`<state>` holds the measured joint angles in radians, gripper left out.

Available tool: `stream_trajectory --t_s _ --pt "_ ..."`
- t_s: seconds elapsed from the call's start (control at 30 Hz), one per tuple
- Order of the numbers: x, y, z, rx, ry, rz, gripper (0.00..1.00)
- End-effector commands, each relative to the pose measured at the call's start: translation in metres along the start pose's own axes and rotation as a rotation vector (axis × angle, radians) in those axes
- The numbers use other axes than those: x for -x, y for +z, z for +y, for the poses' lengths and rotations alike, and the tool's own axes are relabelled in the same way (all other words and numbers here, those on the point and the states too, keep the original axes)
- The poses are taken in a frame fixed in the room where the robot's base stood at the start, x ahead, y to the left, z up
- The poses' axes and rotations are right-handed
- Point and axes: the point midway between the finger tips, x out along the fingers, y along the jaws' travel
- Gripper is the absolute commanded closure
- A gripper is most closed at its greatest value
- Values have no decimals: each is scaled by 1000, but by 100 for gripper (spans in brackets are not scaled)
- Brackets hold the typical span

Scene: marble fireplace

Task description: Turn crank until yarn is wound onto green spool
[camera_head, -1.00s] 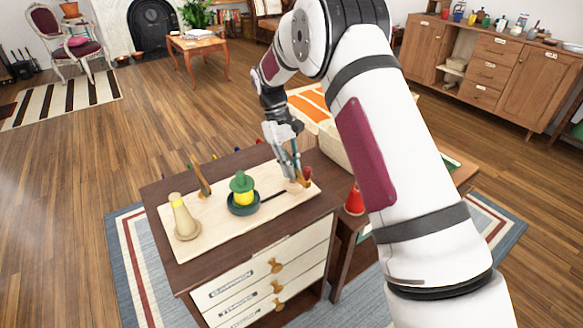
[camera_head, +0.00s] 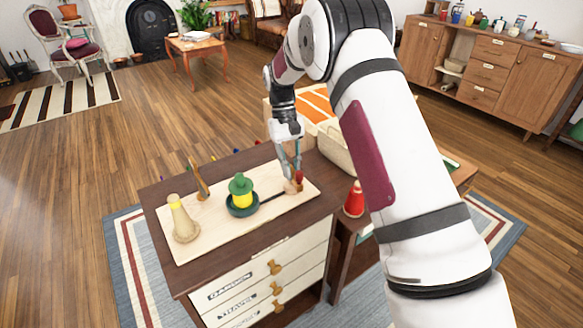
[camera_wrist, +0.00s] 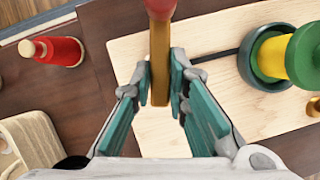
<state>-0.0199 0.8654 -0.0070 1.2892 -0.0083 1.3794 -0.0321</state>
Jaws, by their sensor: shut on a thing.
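The green spool (camera_head: 241,184) stands upright in a dark green dish on a pale wooden board, with yellow yarn around its middle. It also shows at the right of the wrist view (camera_wrist: 300,55). A dark rod runs from the dish toward the wooden crank with a red knob (camera_wrist: 160,8). My gripper (camera_wrist: 166,78) is shut on the crank's wooden part, one teal finger on each side. In the head view, my gripper (camera_head: 292,183) is at the board's right end, partly hiding the crank. A pale cone (camera_head: 184,222) with a yellow band stands at the board's left end.
The board (camera_head: 222,228) lies on a dark wooden cabinet with labelled drawers. A red cone (camera_head: 354,199) and a beige basket (camera_head: 335,150) are to the right. Open floor lies left.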

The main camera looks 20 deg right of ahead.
Motion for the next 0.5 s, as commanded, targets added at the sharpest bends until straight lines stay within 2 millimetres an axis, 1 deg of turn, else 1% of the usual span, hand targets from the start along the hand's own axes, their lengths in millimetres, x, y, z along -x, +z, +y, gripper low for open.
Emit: stream_trajectory --t_s 0.17,0.2,0.23,0.27,0.5 --pt "0 0 0 1 0 2 100" --pt "0 0 0 1 0 2 76" --pt "0 0 0 1 0 2 69" --pt "0 0 0 1 0 2 65" --pt "0 0 0 2 0 1 65"
